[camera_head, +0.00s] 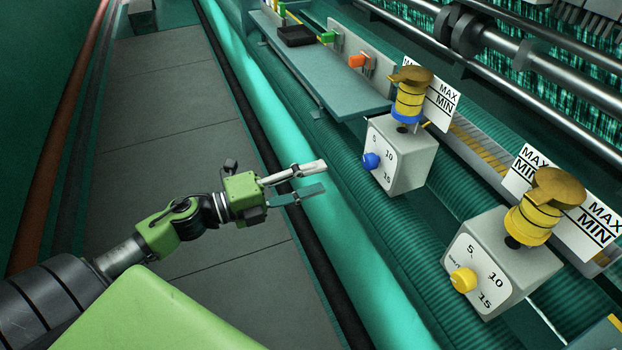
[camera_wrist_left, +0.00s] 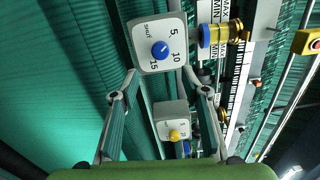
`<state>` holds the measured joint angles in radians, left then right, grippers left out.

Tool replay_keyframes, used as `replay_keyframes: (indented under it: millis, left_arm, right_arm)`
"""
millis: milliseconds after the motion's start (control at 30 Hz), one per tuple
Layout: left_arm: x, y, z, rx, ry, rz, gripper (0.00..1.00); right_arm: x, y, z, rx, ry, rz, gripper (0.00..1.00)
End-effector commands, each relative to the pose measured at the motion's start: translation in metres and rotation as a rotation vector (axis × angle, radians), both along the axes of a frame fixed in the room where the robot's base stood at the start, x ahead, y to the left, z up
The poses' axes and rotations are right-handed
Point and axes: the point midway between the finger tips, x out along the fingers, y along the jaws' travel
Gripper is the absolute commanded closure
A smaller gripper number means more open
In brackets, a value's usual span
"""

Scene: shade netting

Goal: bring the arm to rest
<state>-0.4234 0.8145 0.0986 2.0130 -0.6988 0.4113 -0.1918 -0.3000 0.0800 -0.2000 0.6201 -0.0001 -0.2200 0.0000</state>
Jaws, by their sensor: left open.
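My left gripper (camera_head: 298,183) reaches in from the left in the head view. It is open and empty, with its two fingers apart, over the edge of the walkway and left of the dial boxes. In the left wrist view the open fingers (camera_wrist_left: 160,105) frame the two boxes beyond, not touching them as far as I can see. The box with the blue knob (camera_head: 371,161) stands nearest to the gripper in the head view; it also shows in the wrist view (camera_wrist_left: 146,27). The box with the yellow knob (camera_head: 464,280) stands at lower right. My right gripper is not in view.
Brass-topped cylinders with MAX/MIN plates (camera_head: 435,95) rise by the boxes. A teal shelf (camera_head: 335,85) holds a black tray (camera_head: 296,36), with green and orange clips nearby. Metal rollers (camera_head: 540,65) run along the right. The grey walkway (camera_head: 165,85) is clear behind the arm.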

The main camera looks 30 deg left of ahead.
Motion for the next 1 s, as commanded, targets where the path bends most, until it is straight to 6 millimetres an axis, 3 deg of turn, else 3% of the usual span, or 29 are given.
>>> replay_keyframes:
  millis: [500,633,767,867,1000]
  left_arm:
    - [-0.001,0.001,0.000,-0.001,0.001,0.000,0.58]
    - [0.006,0.013,-0.016,-0.033,0.037,0.046,0.58]
    - [0.019,0.052,-0.069,-0.136,0.157,0.189,0.58]
    - [0.022,0.089,-0.134,-0.246,0.290,0.343,0.58]
    - [0.004,0.127,-0.234,-0.390,0.485,0.553,0.58]
  right_arm:
    - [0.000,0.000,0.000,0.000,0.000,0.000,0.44]
    - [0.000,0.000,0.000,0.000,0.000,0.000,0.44]
    - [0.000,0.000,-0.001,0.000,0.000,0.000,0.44]
    - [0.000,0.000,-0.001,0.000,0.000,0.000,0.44]
    - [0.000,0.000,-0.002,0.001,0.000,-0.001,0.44]
